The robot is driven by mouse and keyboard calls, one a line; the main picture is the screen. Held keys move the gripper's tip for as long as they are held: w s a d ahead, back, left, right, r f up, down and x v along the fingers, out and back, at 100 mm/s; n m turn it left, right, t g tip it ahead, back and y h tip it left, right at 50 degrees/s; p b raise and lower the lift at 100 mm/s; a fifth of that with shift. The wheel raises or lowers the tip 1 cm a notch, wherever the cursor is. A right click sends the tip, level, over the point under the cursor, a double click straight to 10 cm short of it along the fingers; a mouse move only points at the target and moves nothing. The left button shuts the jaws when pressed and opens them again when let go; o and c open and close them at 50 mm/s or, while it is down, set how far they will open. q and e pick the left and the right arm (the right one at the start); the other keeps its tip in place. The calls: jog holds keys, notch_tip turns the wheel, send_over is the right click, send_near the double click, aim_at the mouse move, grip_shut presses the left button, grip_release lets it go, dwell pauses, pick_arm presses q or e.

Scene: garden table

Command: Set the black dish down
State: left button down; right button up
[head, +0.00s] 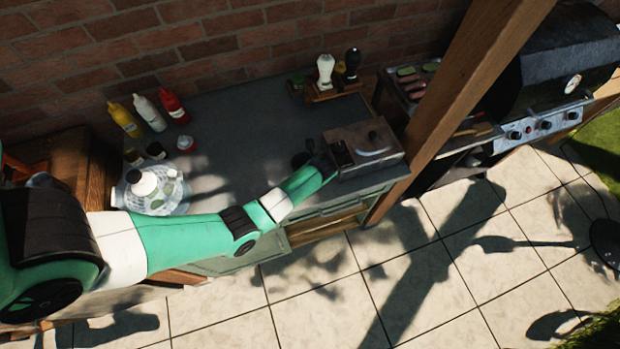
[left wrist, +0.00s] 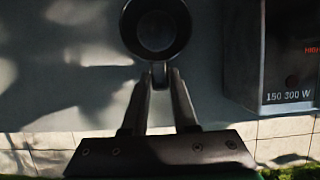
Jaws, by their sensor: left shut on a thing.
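The black dish (left wrist: 156,28) is a small round dark bowl at the top middle of the left wrist view. My left gripper (left wrist: 160,76) is shut on its near rim or handle, with both fingers meeting there. In the head view the dish (head: 301,159) is a small dark shape by the gripper (head: 318,163), over the grey counter (head: 240,110) and just left of the box-like appliance. I cannot tell whether the dish touches the counter. My right gripper is not in view.
A metal appliance (head: 362,148) stands close right of the dish; its side (left wrist: 285,70) shows in the wrist view. A wooden post (head: 470,80) rises beyond it. Bottles (head: 148,112) and a plate (head: 155,205) are at left. Bare counter lies left of the dish.

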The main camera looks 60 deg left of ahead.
pick_arm(q)
jog(key=shift+f, duration=0.3)
jog(key=c, duration=0.7)
grip_release()
jog(key=shift+d+r, duration=0.1)
jog(key=shift+r, duration=0.25)
jog(key=p+v, duration=0.3)
jog(key=v, duration=0.8)
jog(key=shift+d+r+p, duration=0.15)
jog(key=shift+r+p, duration=0.1)
jog(key=shift+p, duration=0.05)
